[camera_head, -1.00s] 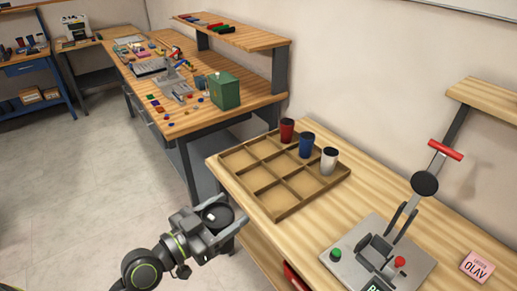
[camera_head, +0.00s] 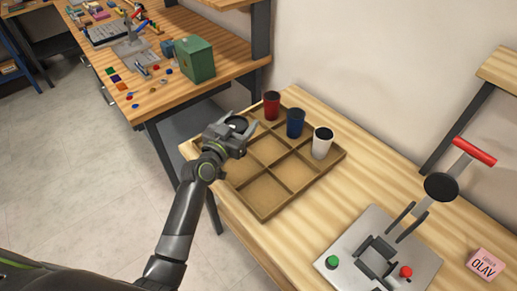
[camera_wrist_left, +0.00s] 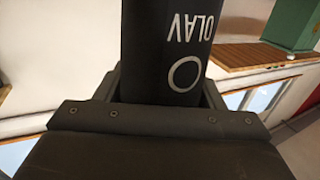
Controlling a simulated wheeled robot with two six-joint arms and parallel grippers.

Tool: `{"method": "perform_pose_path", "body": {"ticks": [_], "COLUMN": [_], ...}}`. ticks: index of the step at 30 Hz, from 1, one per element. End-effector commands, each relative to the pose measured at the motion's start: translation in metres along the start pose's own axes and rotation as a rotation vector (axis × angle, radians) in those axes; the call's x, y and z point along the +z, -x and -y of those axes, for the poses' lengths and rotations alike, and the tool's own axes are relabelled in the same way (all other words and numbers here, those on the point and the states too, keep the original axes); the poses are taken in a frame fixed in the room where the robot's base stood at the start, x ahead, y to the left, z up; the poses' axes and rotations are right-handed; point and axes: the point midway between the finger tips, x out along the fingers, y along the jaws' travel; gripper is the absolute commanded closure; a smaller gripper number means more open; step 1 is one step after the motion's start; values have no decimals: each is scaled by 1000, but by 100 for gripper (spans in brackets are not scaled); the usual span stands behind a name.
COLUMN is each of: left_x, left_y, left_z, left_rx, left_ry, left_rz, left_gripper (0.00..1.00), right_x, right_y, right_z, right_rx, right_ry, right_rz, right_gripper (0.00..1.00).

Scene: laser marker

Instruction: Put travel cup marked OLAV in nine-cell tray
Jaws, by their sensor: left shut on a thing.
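My left gripper (camera_head: 238,132) is shut on a black travel cup (camera_head: 237,123). In the left wrist view the cup (camera_wrist_left: 165,50) bears the white letters OLAV and a ring, between the fingers. The wooden nine-cell tray (camera_head: 262,213) lies on the near workbench. The gripper and cup appear over the tray's left part and hide some cells there; I cannot tell their height above it. A red cup (camera_head: 271,106), a blue cup (camera_head: 295,123) and a white cup (camera_head: 322,143) stand in the tray's back row along the wall side. My right gripper is not in view.
A lever press (camera_head: 380,250) with a red handle stands on the bench right of the tray. A green box (camera_head: 195,60) stands on another bench behind. The tray's front cells look empty.

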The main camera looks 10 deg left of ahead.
Motion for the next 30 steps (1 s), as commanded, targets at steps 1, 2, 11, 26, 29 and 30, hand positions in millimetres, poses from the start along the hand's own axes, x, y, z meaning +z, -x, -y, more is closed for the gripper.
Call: {"method": "perform_pose_path", "body": {"ticks": [1,2,11,26,29,30], "left_x": [15,21,54,88,88,90], "left_y": [0,0,0,1,1,1], "left_z": [0,0,0,0,0,0], "left_rx": [-1,-2,-1,-1,-1,-1], "left_ry": [3,3,1,1,1,0], "left_rz": [4,4,0,0,0,0], "left_gripper": [47,47,47,47,47,47], "right_x": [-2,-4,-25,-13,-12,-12], "right_y": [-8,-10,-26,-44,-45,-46], "right_z": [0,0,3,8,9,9], "right_rx": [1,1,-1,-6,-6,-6], "right_ry": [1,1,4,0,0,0], "right_rz": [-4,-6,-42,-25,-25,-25], "right_gripper": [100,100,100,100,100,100]}}
